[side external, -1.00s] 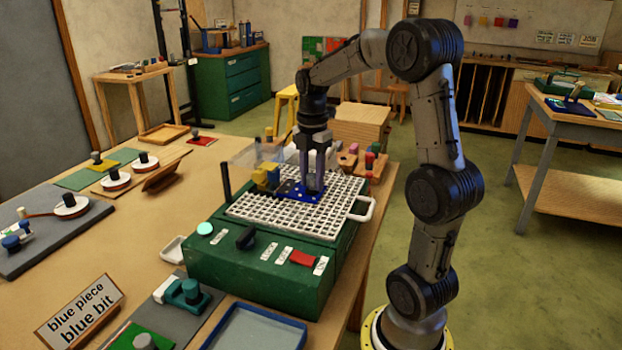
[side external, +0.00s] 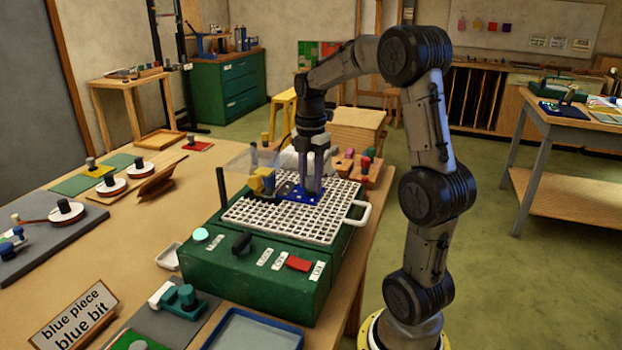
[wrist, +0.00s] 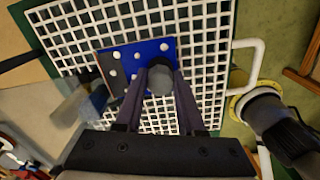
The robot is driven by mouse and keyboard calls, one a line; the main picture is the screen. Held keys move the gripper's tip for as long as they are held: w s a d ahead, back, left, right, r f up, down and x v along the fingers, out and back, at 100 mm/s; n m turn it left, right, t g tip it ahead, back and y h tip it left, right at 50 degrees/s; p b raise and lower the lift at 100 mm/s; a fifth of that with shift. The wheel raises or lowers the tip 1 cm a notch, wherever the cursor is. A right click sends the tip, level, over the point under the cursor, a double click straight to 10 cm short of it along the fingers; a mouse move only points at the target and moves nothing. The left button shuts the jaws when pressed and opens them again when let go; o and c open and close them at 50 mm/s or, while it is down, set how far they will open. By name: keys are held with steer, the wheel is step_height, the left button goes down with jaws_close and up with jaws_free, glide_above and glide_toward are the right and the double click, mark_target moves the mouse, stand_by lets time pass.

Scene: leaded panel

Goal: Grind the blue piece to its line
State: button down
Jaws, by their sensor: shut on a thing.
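The blue piece (side external: 303,195) lies flat on the white grid (side external: 335,220) on top of the green grinder box (side external: 255,275). In the wrist view the blue piece (wrist: 145,50) is a flat plate with several white spots and a dark grey strip along its left edge. My gripper (side external: 314,188) points straight down over it. In the wrist view my gripper (wrist: 160,82) is shut on a round grey knob (wrist: 160,78) on the plate, which hides part of it. A yellow grinder head (side external: 262,181) stands close to the plate's left side. Its bit and the line cannot be made out.
The box front has a pale green lamp (side external: 201,234), a black knob (side external: 242,243) and a red switch (side external: 298,263). A white handle (side external: 358,213) sticks out at the grid's right. A blue-rimmed tray (side external: 255,332) and a "blue piece, blue bit" sign (side external: 75,315) stand in front.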

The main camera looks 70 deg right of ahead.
steer(key=shift+w+a, duration=0.15)
steer(key=shift+a, duration=1.1)
steer(key=shift+a, duration=0.15)
steer(key=shift+a, duration=1.25)
steer(key=shift+d, duration=0.15)
steer(key=shift+d, duration=1.3)
steer(key=shift+d, duration=0.2)
steer(key=shift+d, duration=1.2)
